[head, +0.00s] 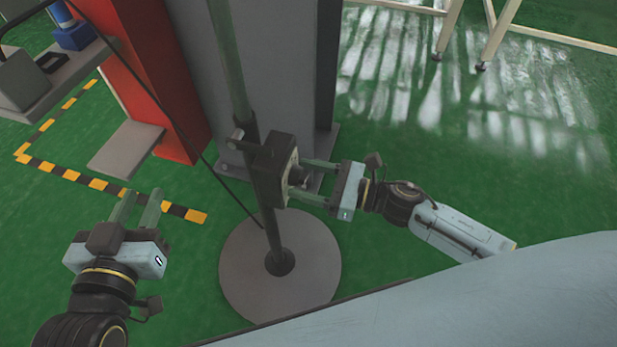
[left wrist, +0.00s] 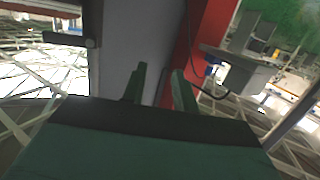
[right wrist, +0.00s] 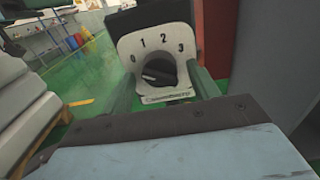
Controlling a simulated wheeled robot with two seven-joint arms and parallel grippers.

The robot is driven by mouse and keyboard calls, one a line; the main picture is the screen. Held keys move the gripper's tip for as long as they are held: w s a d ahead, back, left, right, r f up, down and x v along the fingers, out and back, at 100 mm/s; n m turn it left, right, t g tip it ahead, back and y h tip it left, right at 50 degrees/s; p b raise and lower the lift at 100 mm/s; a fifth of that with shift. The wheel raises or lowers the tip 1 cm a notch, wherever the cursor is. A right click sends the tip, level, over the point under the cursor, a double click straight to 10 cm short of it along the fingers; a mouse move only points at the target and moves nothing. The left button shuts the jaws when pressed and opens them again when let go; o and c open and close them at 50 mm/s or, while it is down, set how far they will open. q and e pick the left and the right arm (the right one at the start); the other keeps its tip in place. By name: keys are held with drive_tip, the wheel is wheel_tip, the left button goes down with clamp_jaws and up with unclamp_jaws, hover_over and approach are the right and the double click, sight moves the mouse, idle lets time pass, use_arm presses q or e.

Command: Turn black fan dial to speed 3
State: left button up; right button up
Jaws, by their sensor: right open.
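The black control box (head: 275,168) is fixed to the fan's pole. Its pale dial plate (right wrist: 128,48) carries the marks 0, 1, 2 and 3 in the right wrist view. The black dial (right wrist: 158,72) sits below the numbers; I cannot tell for sure which number it points at. My right gripper (head: 300,182) is open in front of the box, its fingers to either side of the dial. I cannot tell if they touch it. My left gripper (head: 140,200) is open and empty, low at the left, away from the fan.
The fan's round grey base (head: 315,265) stands on the green floor. Behind the pole are a grey column (head: 300,70) and a red column (head: 150,70). A grey shelf (head: 70,75) with equipment is at upper left.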

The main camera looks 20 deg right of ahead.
drive_tip(key=c, duration=1)
drive_tip(key=shift+o, duration=0.2)
